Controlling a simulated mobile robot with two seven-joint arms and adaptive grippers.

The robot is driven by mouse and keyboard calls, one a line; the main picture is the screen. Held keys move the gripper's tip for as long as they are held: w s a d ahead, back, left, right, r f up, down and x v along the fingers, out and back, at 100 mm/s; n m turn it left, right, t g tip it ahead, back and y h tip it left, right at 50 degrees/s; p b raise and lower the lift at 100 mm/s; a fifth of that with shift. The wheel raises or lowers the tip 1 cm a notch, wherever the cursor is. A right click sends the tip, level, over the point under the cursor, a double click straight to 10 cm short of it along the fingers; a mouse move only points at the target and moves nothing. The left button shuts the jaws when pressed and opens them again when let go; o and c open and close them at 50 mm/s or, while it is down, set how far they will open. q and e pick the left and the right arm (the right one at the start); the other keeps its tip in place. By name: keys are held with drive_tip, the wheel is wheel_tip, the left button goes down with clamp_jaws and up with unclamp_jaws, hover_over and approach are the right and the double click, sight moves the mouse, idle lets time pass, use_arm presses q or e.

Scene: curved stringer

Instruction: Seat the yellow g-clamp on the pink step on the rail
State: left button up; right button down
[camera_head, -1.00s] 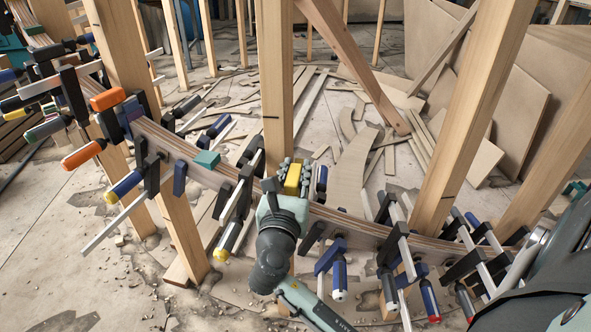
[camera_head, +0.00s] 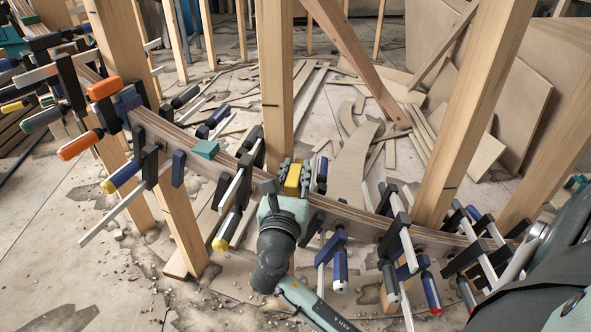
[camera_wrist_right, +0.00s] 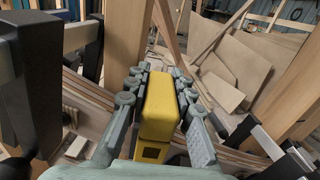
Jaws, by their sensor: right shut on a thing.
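My right gripper (camera_head: 290,183) is shut on the yellow g-clamp (camera_head: 293,179), at the curved laminated rail near the central post. In the right wrist view the clamp shows as a yellow block (camera_wrist_right: 160,105) between the two grey-green fingers. Its lower part is hidden, so I cannot tell whether it touches the rail. The rail (camera_head: 345,214) runs from upper left to lower right, passing beside and behind the gripper. I cannot make out the pink step in either view. My left gripper is not in view.
Several blue and black clamps hang on the rail, with one (camera_head: 234,200) close left of the gripper and another (camera_head: 333,255) close right. Plywood offcuts (camera_head: 352,165) litter the floor.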

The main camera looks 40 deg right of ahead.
drive_tip(key=shift+f, duration=0.4)
idle(0.3)
drive_tip(key=c, duration=1.2)
unclamp_jaws()
drive_tip(key=shift+f, duration=0.15)
drive_tip(key=v, duration=1.2)
